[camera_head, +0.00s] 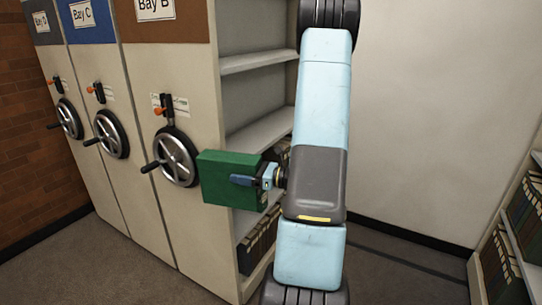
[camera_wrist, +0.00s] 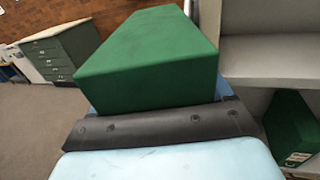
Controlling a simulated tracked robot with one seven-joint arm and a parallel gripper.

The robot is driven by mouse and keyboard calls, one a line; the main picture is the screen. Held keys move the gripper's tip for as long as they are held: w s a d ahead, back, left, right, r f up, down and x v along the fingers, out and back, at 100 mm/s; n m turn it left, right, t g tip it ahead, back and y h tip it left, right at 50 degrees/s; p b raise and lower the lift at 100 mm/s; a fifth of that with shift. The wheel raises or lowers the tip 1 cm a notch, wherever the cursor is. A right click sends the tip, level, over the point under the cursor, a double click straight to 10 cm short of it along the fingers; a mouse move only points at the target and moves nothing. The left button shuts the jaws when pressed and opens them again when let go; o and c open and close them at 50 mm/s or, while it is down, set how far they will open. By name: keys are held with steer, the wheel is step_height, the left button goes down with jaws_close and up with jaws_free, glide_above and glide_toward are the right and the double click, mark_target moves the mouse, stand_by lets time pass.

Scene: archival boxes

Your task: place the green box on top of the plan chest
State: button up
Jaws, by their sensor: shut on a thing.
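The green box (camera_head: 225,172) is held in my gripper (camera_head: 250,181), in front of the Bay B cabinet and beside its open shelves in the head view. My gripper is shut on the box, with one blue finger showing against its face. In the wrist view the green box (camera_wrist: 150,60) fills the upper middle, and the far finger is mostly hidden behind it. A grey-green chest of drawers (camera_wrist: 58,52), which looks like the plan chest, stands at the upper left of the wrist view, apart from the box. It is not in the head view.
Bay cabinets with handwheels (camera_head: 176,157) line the left. Open shelves (camera_head: 258,60) stand close behind the box. Another green box (camera_wrist: 290,128) sits on a shelf in the wrist view. A bookshelf (camera_head: 510,235) stands at the right. Floor (camera_wrist: 30,125) shows clear toward the chest.

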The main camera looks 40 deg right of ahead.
steer(key=w+a+f+n+g+y, duration=0.3)
steer(key=w+a+f, duration=1.4)
steer(key=f, duration=0.1)
steer(key=shift+f+g+y, duration=0.25)
steer(key=shift+g+y, duration=0.15)
steer(key=shift+d, duration=0.1)
